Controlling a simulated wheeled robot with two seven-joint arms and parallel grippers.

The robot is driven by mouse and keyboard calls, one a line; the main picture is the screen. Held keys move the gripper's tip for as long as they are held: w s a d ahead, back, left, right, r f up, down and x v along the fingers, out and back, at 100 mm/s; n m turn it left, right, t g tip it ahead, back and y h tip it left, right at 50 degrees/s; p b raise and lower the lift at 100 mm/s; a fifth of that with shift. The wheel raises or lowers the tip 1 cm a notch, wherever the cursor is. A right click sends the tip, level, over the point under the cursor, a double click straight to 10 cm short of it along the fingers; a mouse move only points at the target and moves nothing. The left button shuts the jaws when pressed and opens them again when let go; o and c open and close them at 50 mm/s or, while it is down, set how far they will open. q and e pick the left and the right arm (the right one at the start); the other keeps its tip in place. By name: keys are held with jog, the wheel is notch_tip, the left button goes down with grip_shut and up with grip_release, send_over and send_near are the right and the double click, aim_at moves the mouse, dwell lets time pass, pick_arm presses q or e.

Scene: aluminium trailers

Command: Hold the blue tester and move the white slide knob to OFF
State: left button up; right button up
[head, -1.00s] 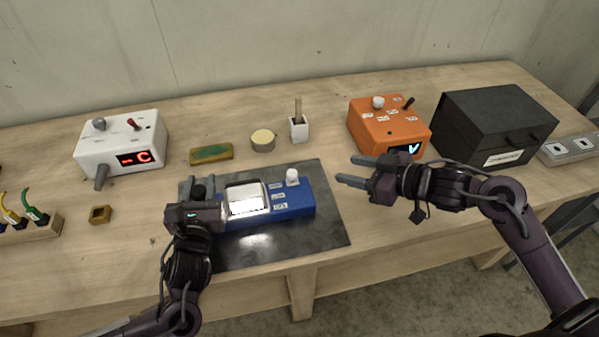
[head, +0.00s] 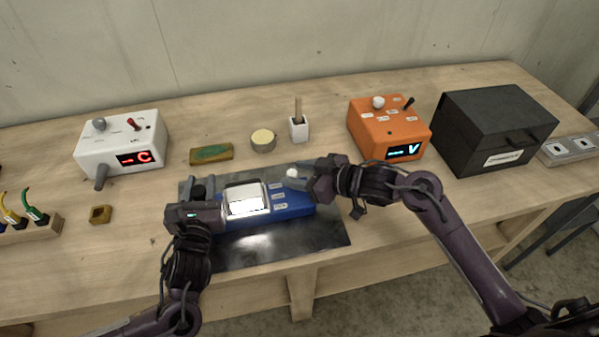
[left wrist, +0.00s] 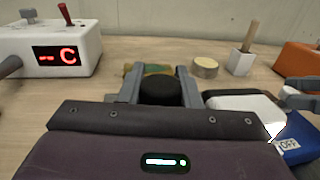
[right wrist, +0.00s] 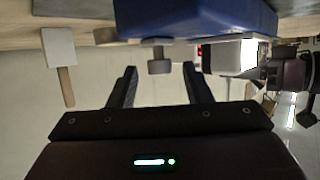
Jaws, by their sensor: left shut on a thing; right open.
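The blue tester (head: 265,213) lies on a dark mat, its screen lit white. My left gripper (head: 197,186) is shut on the black knob-like grip at its left end; the left wrist view shows this black grip (left wrist: 158,92) between the fingers. The white slide knob (head: 292,173) is at the far end of the label column; the label marked OFF (left wrist: 289,145) shows in the left wrist view. My right gripper (head: 303,175) is open beside the knob. In the upside-down right wrist view, the knob (right wrist: 159,66) appears between the fingertips, with gaps on both sides.
The dark mat (head: 320,235) has bare room in front of the tester. Behind stand a round tin (head: 263,145) and a white holder (head: 299,130). An orange box (head: 385,135) and black case (head: 490,130) are at right, a white box (head: 125,145) at left.

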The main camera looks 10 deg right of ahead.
grip_shut()
dwell(0.3)
pick_arm(q)
jog(key=shift+a, duration=0.1)
pick_arm(e)
jog(key=s, duration=0.6)
jog(key=shift+s, duration=0.25)
grip_release()
jog(key=shift+w, duration=0.1)
